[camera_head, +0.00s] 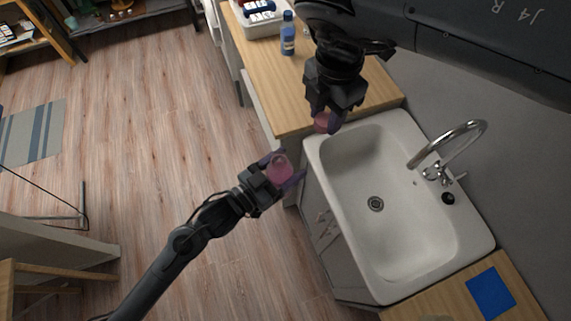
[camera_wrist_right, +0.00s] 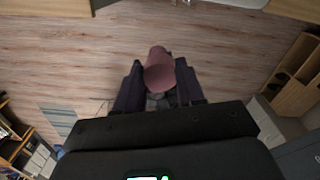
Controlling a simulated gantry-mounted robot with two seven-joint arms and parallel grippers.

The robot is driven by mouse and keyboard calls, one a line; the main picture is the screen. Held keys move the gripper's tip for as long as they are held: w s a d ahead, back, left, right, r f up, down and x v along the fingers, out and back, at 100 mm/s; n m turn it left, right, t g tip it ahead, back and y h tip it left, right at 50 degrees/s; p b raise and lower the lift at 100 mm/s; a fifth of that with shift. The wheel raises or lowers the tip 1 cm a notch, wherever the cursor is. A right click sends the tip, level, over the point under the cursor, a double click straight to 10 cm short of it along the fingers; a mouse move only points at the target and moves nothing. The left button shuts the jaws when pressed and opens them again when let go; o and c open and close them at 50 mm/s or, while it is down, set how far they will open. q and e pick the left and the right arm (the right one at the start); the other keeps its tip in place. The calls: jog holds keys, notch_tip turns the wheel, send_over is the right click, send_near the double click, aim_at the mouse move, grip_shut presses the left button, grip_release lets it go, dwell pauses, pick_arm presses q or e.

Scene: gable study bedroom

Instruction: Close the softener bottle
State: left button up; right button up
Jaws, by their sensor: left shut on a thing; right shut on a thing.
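My left gripper (camera_head: 283,170) is shut on a pink bottle (camera_head: 280,168), seen from above with a paler ring at its top. It holds the bottle over the floor, just left of the sink. My right gripper (camera_head: 326,121) is shut on a small reddish-pink cap (camera_head: 321,122) above the counter's end by the sink corner. The cap and bottle look apart in the head view. In the right wrist view a pink rounded piece (camera_wrist_right: 160,77) shows between the dark fingers; I cannot tell where cap ends and bottle begins there.
A white sink (camera_head: 345,210) with a curved metal tap (camera_head: 462,135) lies to the right. The wooden counter (camera_head: 262,70) holds a blue bottle (camera_head: 287,35) and a white basket (camera_head: 240,18). A blue cloth (camera_head: 491,292) lies at the lower right. The floor at left is largely clear.

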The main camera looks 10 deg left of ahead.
aim_at(280, 155)
jog(key=s+a+n, duration=0.1)
jog(key=a, duration=0.1)
jog(key=s+a+n, duration=0.1)
jog(key=s+a, duration=0.1)
jog(key=a, duration=0.1)
jog(key=s+a+n, duration=0.1)
jog(key=s+a, duration=0.1)
jog(key=a, duration=0.1)
jog(key=shift+f, duration=0.25)
jog(key=shift+f, duration=0.1)
jog(key=shift+f, duration=1.95)
jog(key=shift+f, duration=0.85)
jog(key=shift+f, duration=0.5)
